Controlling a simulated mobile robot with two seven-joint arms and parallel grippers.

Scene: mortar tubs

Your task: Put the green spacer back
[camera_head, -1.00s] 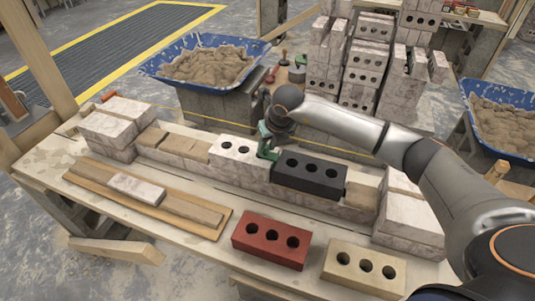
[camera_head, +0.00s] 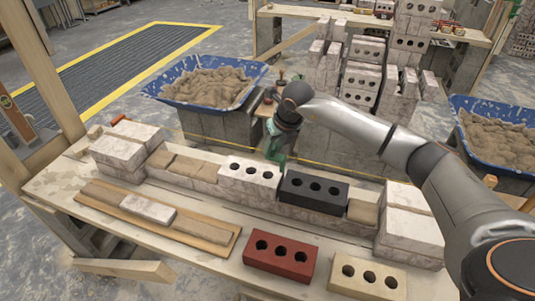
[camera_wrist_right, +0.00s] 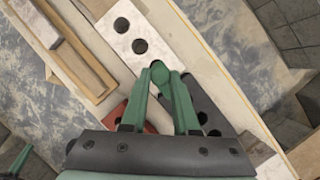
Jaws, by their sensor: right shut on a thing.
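My right gripper (camera_head: 277,146) is above and behind the row of bricks on the wall, near the joint between the white brick (camera_head: 249,176) and the black brick (camera_head: 313,191). In the right wrist view its green fingers (camera_wrist_right: 160,88) are shut on a small green piece, the green spacer (camera_wrist_right: 160,74). The spacer is small and close in colour to the fingers, so its full shape is hard to make out. The white brick also shows in the wrist view (camera_wrist_right: 137,36), and the black brick is partly hidden behind a finger.
A red brick (camera_head: 280,257) and a cream brick (camera_head: 367,277) lie at the table's front. A board (camera_head: 222,237) with levelling pieces lies front left. A yellow string (camera_head: 340,170) runs behind the wall. Blue mortar tubs (camera_head: 178,103) and stacked bricks stand behind the table.

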